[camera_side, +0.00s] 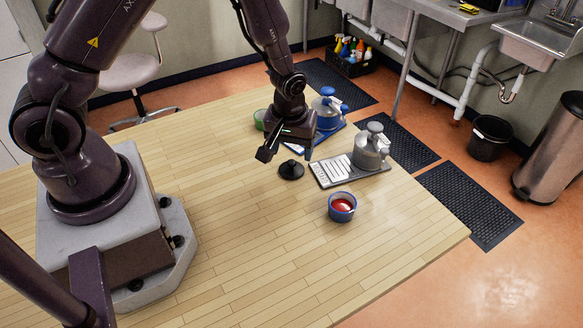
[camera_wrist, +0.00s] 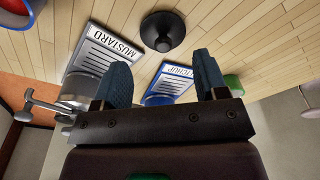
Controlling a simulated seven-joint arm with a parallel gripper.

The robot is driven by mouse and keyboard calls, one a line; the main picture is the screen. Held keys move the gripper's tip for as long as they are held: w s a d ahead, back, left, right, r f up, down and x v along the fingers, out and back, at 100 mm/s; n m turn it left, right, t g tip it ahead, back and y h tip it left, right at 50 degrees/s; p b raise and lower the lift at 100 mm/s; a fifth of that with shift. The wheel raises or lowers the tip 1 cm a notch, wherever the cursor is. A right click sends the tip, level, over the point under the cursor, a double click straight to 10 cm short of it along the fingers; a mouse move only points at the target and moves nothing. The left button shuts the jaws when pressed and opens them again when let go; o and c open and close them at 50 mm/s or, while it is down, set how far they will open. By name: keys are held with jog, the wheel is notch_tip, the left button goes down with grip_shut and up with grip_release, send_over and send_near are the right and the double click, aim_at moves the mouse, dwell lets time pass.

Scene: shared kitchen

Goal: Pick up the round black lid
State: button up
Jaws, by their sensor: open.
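The round black lid (camera_side: 291,170) lies on the wooden table, a dark disc with a raised knob in its middle. In the wrist view the lid (camera_wrist: 163,31) is at the top centre, beyond the fingertips and apart from them. My gripper (camera_side: 288,152) is above the table, just over and behind the lid in the side view. In the wrist view its two blue-padded fingers (camera_wrist: 162,78) are spread wide with nothing between them. No part of the lid is hidden in the wrist view.
A grey pump dispenser (camera_side: 367,150) stands on the mustard card (camera_side: 326,175), right of the lid. A blue-topped dispenser (camera_side: 326,110) stands on the ketchup card (camera_wrist: 177,73). A bowl of red sauce (camera_side: 342,207) is nearer the front. A green container (camera_side: 259,119) is behind my gripper. The table's front is clear.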

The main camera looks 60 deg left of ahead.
aim_at(291, 162)
jog(key=f, duration=0.3)
jog(key=a+f, duration=0.1)
jog(key=f, duration=0.1)
jog(key=shift+w+f, duration=0.25)
jog(key=shift+w, duration=0.05)
jog(key=shift+c, duration=0.4)
jog(key=c, duration=0.5)
